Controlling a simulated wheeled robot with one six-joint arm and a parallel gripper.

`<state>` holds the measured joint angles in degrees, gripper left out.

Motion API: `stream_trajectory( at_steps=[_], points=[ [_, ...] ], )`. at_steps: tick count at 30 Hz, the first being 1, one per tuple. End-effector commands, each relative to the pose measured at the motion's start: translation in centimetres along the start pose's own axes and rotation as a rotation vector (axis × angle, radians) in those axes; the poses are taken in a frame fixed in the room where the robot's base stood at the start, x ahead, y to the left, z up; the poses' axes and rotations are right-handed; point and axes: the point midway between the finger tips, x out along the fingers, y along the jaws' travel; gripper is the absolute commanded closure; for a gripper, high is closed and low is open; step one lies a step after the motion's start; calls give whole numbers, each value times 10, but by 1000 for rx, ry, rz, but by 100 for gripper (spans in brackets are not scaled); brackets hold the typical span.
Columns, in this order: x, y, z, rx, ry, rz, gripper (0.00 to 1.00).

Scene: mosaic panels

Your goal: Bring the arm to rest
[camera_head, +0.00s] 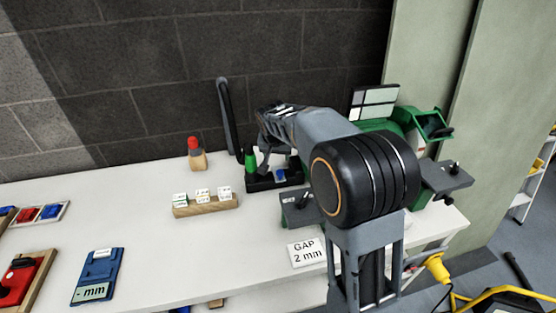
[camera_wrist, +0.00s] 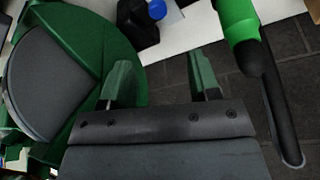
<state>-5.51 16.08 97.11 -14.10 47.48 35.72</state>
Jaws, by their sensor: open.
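My arm stands over the right part of the white table (camera_head: 150,240) in the head view, with a large black joint in front and a grey link reaching toward the back wall. My gripper (camera_wrist: 160,84) shows in the wrist view with its two green-grey fingers spread apart and nothing between them. I cannot make out its fingertips clearly in the head view. A green machine (camera_head: 431,124) stands behind and right of my arm, partly hidden by it. In the wrist view a green round housing (camera_wrist: 88,32) lies to the left of the fingers.
A black holder (camera_head: 262,183) with a green-topped bottle (camera_head: 250,160) stands left of my arm. Near it are a red-capped bottle (camera_head: 197,158), a wooden block with white tiles (camera_head: 205,207) and a "GAP 2 mm" card (camera_head: 307,252). A blue gauge (camera_head: 100,268) lies front left.

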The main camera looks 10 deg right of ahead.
Motion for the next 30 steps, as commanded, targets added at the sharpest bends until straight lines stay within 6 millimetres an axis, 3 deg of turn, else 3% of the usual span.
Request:
stream_trajectory(
  at_steps=[6,22,26,30],
  points=[
    [-12,0,0,0,0,-1,44],
    [-12,0,0,0,0,-1,44],
    [-40,18,20,-42,-10,-15,44],
    [-76,48,64,-128,-32,-44,44]
  ],
)
